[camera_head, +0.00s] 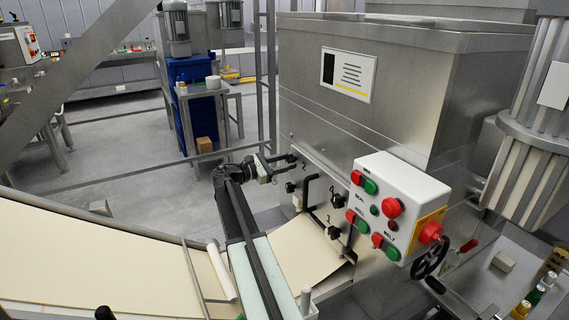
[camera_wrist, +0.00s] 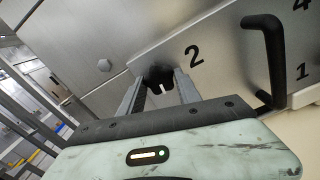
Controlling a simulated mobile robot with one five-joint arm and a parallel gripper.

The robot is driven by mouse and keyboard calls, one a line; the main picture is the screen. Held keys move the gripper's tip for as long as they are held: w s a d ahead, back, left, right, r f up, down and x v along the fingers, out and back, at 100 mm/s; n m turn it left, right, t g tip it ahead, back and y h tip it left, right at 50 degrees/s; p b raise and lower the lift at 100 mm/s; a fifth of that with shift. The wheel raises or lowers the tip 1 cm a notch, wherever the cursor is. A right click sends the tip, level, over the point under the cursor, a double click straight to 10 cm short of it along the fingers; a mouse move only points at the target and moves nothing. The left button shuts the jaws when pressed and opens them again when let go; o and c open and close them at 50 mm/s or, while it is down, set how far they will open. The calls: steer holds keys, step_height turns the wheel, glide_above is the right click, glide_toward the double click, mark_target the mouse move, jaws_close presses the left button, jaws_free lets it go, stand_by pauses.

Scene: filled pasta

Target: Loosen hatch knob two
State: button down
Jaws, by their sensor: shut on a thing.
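Hatch knob two (camera_wrist: 157,77) is a black knob with a pale mark, beside the printed "2" on the grey metal hatch (camera_wrist: 225,68). In the wrist view my gripper (camera_wrist: 158,92) has one finger on each side of the knob and is shut on it. The fingers partly hide the knob's sides. In the head view my gripper (camera_head: 277,160) reaches from the left to the hatch's upper left corner, at knob two (camera_head: 292,157). The black hatch handle (camera_wrist: 271,55) stands out to the right, between the "2" and the "1".
More black knobs, one at the left edge (camera_head: 290,187) and one lower right (camera_head: 333,232), sit around the hatch. A control box (camera_head: 400,190) with red and green buttons is to the right. A cream belt (camera_head: 110,260) runs below my arm.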

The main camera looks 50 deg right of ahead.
steer(key=shift+w, duration=0.15)
steer(key=c, duration=0.9)
jaws_free()
steer(key=shift+o, duration=0.2)
steer(key=v, duration=0.7)
steer(key=shift+a, duration=0.4)
steer(key=shift+r, duration=0.15)
